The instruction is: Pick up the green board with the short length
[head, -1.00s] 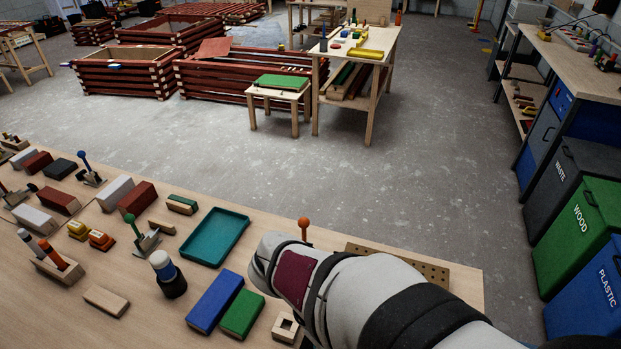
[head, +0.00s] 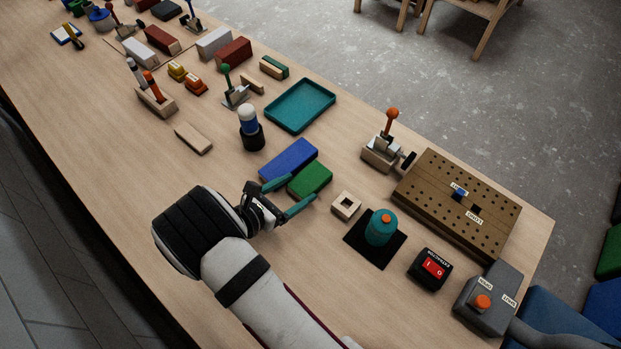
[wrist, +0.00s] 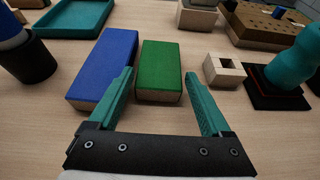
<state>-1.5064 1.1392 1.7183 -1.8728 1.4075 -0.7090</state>
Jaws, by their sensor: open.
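A short green board (head: 310,180) lies flat on the workbench, right beside a longer blue board (head: 289,160). In the wrist view the green board (wrist: 160,70) shows a green top and a bare wood end, with the blue board (wrist: 104,66) on its left. My gripper (head: 284,197) is open and empty, with teal fingers just on the near side of the boards. In the wrist view my gripper (wrist: 160,98) has its left fingertip close to the gap between the two boards and its right fingertip to the right of the green board.
A wooden block with a square hole (head: 346,206) stands just right of the green board. A teal cylinder on a black pad (head: 381,228) is further right. A teal tray (head: 300,106) and a white-blue-black bottle (head: 250,128) are behind. Bare bench lies left of my arm.

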